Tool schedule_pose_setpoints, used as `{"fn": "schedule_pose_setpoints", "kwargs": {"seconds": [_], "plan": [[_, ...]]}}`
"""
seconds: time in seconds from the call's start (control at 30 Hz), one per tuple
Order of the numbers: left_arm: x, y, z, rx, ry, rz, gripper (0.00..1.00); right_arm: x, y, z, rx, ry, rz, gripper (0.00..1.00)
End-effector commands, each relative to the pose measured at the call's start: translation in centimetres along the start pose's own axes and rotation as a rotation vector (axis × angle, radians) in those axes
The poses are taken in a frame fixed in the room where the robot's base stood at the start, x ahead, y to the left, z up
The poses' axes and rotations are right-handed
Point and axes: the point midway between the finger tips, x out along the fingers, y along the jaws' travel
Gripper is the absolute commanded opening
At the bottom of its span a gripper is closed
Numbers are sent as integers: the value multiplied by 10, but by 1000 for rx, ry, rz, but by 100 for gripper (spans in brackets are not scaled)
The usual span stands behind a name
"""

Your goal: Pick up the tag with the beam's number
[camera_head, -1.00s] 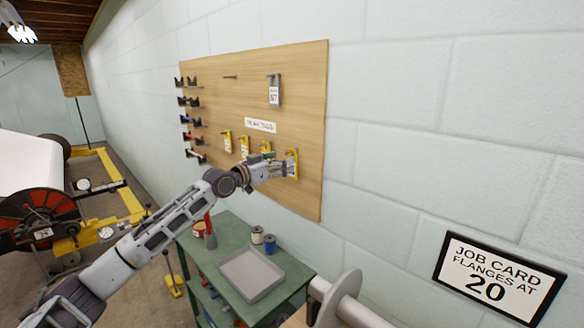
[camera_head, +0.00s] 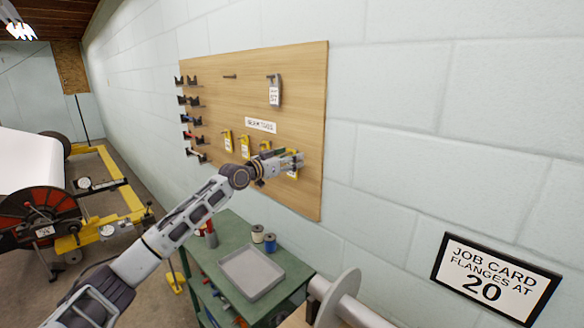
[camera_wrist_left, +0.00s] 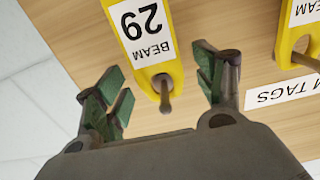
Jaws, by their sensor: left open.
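A yellow tag with a white label reading "BEAM 29" (camera_wrist_left: 146,32) hangs on a peg, upside down in the left wrist view. In the head view it is the rightmost yellow tag (camera_head: 293,172), partly hidden by my gripper. My left gripper (camera_head: 291,160) is open at the board. In the wrist view its fingers (camera_wrist_left: 162,86) stand apart on either side of the peg and the tag's holed end, with no visible grip on it. The beam's flange with a number plate (camera_head: 43,231) is at the far left; its digits are too small to read surely.
More yellow tags (camera_head: 228,141) hang left of my gripper on the wooden board (camera_head: 305,100). A grey tag marked 57 (camera_head: 274,92) hangs higher. A green bench with a grey tray (camera_head: 250,272) and spools stands below. A job card sign (camera_head: 495,278) is at right.

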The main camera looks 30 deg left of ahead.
Motion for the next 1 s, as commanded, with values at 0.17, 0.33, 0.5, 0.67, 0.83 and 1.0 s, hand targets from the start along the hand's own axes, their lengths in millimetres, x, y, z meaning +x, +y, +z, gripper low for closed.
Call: {"fn": "schedule_pose_setpoints", "kwargs": {"seconds": [0.17, 0.33, 0.5, 0.67, 0.83, 1.0], "plan": [[0, 0, 0, 0, 0, 0, 70, 0, 1, -2, 0, 3, 1, 40], [0, 0, 0, 0, 0, 0, 61, 0, 2, -6, 1, 7, 2, 40], [0, 0, 0, 0, 0, 0, 39, 0, 2, -8, 1, 9, 2, 40], [0, 0, 0, 0, 0, 0, 27, 0, 1, -8, 2, 9, 1, 40], [0, 0, 0, 0, 0, 0, 27, 0, 0, -8, 2, 9, 1, 40], [0, 0, -2, 0, 0, 0, 27, 1, 0, -8, 2, 9, 1, 40]]}}
